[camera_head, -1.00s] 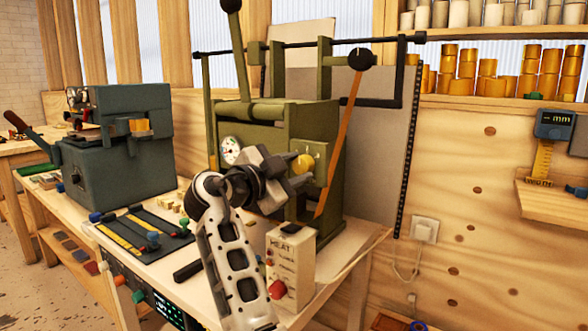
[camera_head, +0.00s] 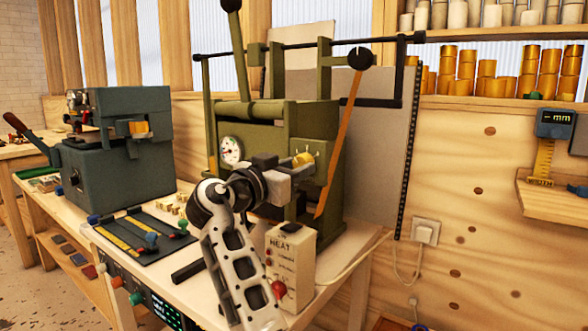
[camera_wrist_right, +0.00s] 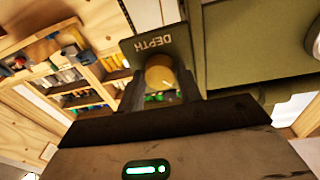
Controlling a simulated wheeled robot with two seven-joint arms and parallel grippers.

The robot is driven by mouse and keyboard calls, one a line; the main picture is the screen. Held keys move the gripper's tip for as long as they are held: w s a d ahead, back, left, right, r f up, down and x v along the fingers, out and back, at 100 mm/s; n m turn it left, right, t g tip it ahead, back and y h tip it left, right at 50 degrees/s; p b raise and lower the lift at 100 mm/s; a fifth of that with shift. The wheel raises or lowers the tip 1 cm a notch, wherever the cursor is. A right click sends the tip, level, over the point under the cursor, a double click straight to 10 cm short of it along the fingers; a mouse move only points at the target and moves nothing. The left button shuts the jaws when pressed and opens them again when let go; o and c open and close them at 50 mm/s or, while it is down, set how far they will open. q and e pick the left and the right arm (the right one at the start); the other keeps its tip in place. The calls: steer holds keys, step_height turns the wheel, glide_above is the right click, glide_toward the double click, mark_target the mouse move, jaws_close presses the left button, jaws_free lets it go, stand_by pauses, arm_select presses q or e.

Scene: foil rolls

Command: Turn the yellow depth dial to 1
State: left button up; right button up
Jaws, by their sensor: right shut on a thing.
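In the right wrist view the round yellow dial (camera_wrist_right: 160,74) shows below a plate marked DEPTH (camera_wrist_right: 155,45). My right gripper (camera_head: 300,168) is at the dial and shut on it, with its fingers on either side. The gripper partly covers the dial in the head view. The dial's pointer setting and numbers are too small to read. My left gripper is not in view.
An orange lever (camera_head: 340,145) hangs just right of the dial. A blue-grey machine (camera_head: 120,155) stands at the left.

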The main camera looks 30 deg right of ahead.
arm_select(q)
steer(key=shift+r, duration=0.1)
arm_select(e)
steer(key=shift+n, duration=0.9)
steer(key=o, duration=1)
